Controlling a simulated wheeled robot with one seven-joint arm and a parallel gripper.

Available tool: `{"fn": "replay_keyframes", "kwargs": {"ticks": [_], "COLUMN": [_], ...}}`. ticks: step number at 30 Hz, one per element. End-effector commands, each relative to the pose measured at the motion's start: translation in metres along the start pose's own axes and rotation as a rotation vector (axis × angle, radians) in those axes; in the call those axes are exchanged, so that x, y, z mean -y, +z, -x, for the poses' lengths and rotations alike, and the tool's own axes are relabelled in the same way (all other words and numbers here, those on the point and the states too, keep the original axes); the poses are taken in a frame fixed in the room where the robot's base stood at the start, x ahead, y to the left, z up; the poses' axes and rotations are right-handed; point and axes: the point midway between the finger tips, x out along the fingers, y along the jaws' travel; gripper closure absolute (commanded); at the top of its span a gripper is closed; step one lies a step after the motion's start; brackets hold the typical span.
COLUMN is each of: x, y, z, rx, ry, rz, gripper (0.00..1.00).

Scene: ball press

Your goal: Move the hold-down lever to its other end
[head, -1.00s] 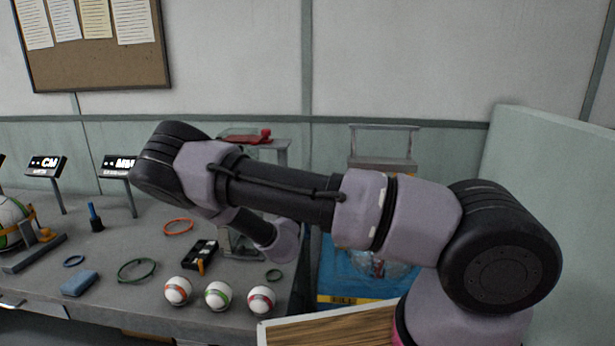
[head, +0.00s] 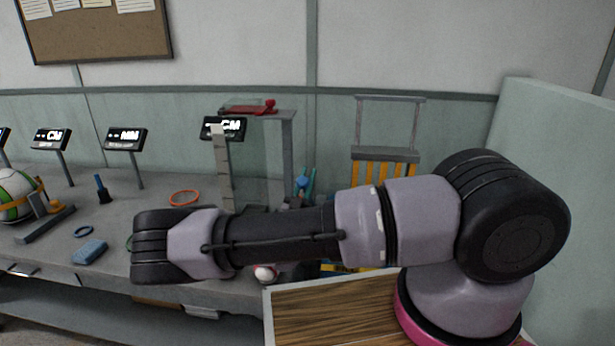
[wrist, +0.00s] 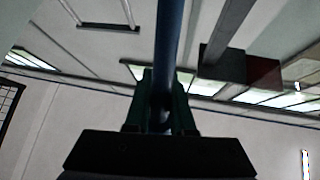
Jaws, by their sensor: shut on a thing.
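My gripper (wrist: 164,96) shows in the wrist view with its green fingers closed around a blue bar (wrist: 169,35). The bar runs from between the fingers to the top edge; it looks like the hold-down lever, but its far end is out of view. In the head view the press (head: 287,150) is a grey frame with a red part (head: 248,109) and red knob on top. Small blue and teal parts (head: 303,185) show at the foot of its right post. My arm hides the lower press.
A red-and-white ball (head: 264,274) shows just below my forearm. On the bench (head: 60,220) stand display signs (head: 126,139), an orange ring (head: 184,198) and a blue block (head: 90,251). A yellow-barred rack (head: 385,172) stands right of the press.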

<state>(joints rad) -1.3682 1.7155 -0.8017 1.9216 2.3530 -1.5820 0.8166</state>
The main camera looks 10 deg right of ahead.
Motion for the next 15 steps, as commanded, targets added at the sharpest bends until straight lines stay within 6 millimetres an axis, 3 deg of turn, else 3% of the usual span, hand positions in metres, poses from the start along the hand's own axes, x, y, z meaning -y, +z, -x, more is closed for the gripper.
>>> {"fn": "replay_keyframes", "kwargs": {"ticks": [3,4,6,15], "x": [0.0005,0.0005,0.0004,0.0002], "y": [0.0011,0.0011,0.0011,0.0005], "z": [0.001,0.001,0.0009,0.0006], "rx": [0.004,0.004,0.004,0.002], "ry": [-0.001,-0.001,-0.001,-0.001], "rz": [-0.001,-0.001,-0.001,0.0], "gripper": [1.0,0.74,0.48,0.48]}}
